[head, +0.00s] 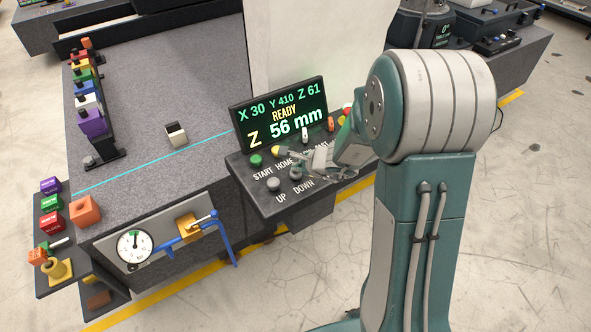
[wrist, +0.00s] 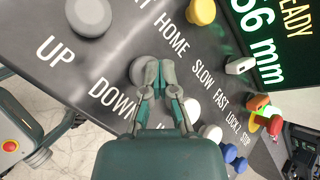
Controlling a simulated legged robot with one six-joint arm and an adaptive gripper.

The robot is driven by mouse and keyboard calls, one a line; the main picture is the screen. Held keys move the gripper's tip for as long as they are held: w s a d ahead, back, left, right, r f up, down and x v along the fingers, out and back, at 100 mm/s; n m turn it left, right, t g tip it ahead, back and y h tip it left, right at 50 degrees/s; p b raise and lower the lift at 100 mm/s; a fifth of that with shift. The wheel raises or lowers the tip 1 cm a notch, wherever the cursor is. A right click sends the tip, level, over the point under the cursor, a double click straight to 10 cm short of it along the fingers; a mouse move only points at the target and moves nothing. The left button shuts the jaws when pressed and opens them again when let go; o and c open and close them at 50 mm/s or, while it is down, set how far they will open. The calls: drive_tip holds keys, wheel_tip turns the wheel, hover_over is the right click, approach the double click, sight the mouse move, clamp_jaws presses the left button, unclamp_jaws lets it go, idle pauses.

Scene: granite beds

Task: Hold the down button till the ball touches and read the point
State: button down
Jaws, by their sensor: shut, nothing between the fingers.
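The down button is a grey round knob (head: 296,173) on the control panel, above the label DOWN. In the wrist view the down button (wrist: 138,74) is partly hidden behind my fingertips. My gripper (wrist: 159,66) is shut and empty, its tips over that button; I cannot tell whether they press it. In the head view my gripper (head: 302,176) reaches in from the right. The display (head: 280,112) reads X 30, Y 410, Z 61, READY, Z 56 mm. I cannot make out the probe ball in either view.
The grey up button (head: 273,184) sits left of the down button. Green start (head: 256,160) and yellow home (head: 277,151) buttons lie behind. A granite bed (head: 150,110) carries a small black-and-white block (head: 175,134) and a rack of coloured pieces (head: 90,100).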

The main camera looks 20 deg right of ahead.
idle(0.8)
drive_tip(key=shift+r, duration=1)
drive_tip(key=shift+r, duration=2.5)
